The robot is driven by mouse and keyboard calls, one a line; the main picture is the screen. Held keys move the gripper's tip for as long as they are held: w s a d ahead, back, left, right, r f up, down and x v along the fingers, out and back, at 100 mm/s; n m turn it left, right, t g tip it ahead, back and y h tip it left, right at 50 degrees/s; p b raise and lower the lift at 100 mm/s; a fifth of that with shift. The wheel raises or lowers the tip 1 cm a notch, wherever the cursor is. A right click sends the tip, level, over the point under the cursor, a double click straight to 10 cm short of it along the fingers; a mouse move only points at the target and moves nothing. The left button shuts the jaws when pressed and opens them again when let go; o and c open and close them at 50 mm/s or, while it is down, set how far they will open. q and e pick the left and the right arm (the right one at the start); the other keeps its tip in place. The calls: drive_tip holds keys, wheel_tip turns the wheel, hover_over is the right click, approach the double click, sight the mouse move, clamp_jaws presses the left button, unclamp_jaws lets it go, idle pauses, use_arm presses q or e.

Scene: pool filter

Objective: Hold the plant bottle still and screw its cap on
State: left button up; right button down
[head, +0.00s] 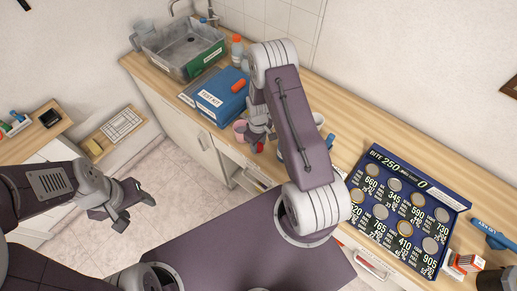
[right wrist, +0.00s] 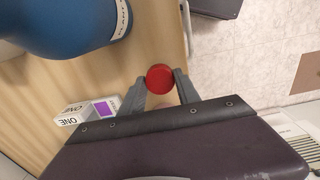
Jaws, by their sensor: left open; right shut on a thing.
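My right gripper (right wrist: 160,80) is shut on a round red cap (right wrist: 159,77), held between its fingertips above the wooden counter. The cap also shows as a small red spot in the head view (head: 259,147), beside my right gripper (head: 257,133). A large rounded blue body (right wrist: 65,22) with a white label reading PLANT, partly cut off, fills the upper left of the right wrist view, apart from the cap. It seems to be the plant bottle; its mouth is out of that view. My left gripper (head: 121,213) is open and empty, over the floor, away from the counter.
A blue labelled container (head: 222,97) with an orange part on top stands on the counter, left of my right arm. A sink-like grey tub (head: 184,48) is behind it. A white box (right wrist: 80,112) marked ONE lies near my right gripper. A blue price board (head: 405,210) lies right.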

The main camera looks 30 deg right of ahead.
wheel_tip(320, 180, up, 6)
drive_tip(key=p, duration=0.4)
idle(0.3)
drive_tip(key=s+a+r+m+b, duration=0.4)
drive_tip(key=a+b, duration=0.2)
drive_tip(key=b, duration=0.6)
drive_tip(key=shift+s+a+m, duration=0.15)
drive_tip(key=shift+a+m, duration=0.1)
drive_tip(key=shift+m, duration=0.05)
drive_tip(key=shift+d, duration=0.1)
